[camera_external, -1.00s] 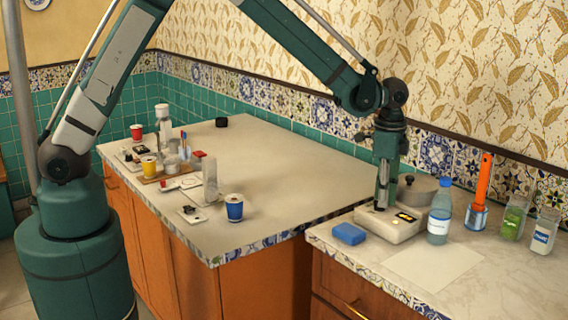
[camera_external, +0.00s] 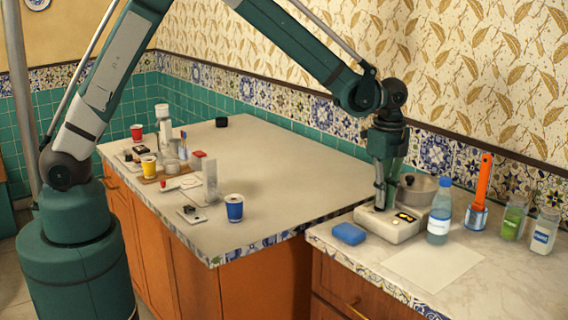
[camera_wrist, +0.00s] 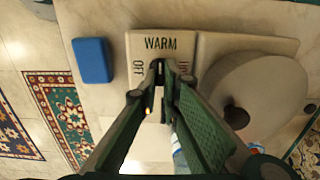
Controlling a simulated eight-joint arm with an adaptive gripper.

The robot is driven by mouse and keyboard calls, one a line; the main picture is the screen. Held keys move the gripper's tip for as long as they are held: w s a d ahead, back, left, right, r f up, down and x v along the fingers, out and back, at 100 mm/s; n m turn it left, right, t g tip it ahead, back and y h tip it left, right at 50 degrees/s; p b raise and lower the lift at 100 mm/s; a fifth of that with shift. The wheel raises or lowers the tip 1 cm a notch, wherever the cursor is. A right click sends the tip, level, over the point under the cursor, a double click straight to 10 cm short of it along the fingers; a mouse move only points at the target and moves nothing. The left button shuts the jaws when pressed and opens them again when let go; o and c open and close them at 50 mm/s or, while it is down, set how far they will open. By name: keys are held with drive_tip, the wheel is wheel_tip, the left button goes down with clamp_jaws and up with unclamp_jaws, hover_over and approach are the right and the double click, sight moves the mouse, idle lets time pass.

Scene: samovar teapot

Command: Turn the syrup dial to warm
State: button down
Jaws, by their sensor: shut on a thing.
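The syrup dial unit is a cream box (camera_external: 403,230) on the right counter; its panel also shows in the wrist view (camera_wrist: 208,50). In the wrist view WARM is printed at the top of the panel and OFF, turned sideways, at the left. A label on the right is partly hidden by a finger. My gripper (camera_external: 380,207) points down onto the left part of the box. In the wrist view my gripper (camera_wrist: 161,68) is shut on the dial just below WARM. The fingertips hide most of the dial, so its pointer cannot be read.
A grey lidded pot (camera_external: 424,190) stands close behind the box. A water bottle (camera_external: 439,215) is at its right and a blue sponge (camera_external: 349,233) at its left. A paper sheet (camera_external: 432,264) lies in front. The left counter (camera_external: 265,190) has clear room on its right side.

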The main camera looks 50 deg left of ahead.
drive_tip(key=c, duration=2.6)
unclamp_jaws()
drive_tip(key=shift+o, duration=0.2)
wheel_tip(320, 180, up, 12)
drive_tip(key=shift+a+r, duration=0.1)
